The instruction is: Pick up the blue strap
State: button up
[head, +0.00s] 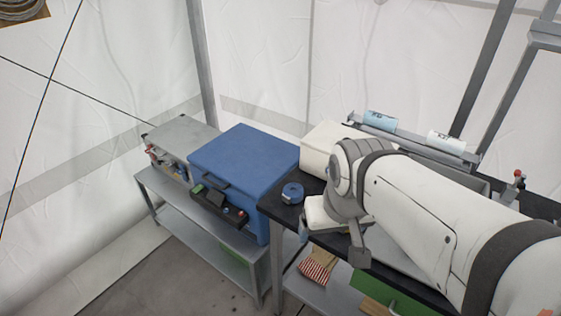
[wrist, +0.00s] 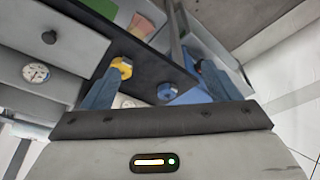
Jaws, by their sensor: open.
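The blue strap (head: 292,192) is a compact dark-blue roll. It sits on the left end of the black tabletop (head: 273,206) in the head view. My gripper (wrist: 161,68) is open in the wrist view, its two blue-grey fingers apart with nothing clearly held between them. In the head view my gripper hand is just right of the strap, beside the table's front edge, and the arm hides much of the tabletop. A small blue piece (wrist: 167,92) shows between the fingers in the wrist view; I cannot tell whether it is the strap.
A large blue box (head: 245,150) stands left of the strap, with a black control panel (head: 220,205) on its front. A white case (head: 325,140) is behind. A striped bag (head: 316,271) and a green panel (head: 380,290) are below. Open floor lies at the front left.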

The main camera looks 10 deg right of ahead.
aim_at(293, 193)
jog(key=z, duration=3.25)
jog(key=k, duration=1.6)
jog(key=u, duration=2.25)
jog(key=i, duration=1)
jog(key=z, duration=0.05)
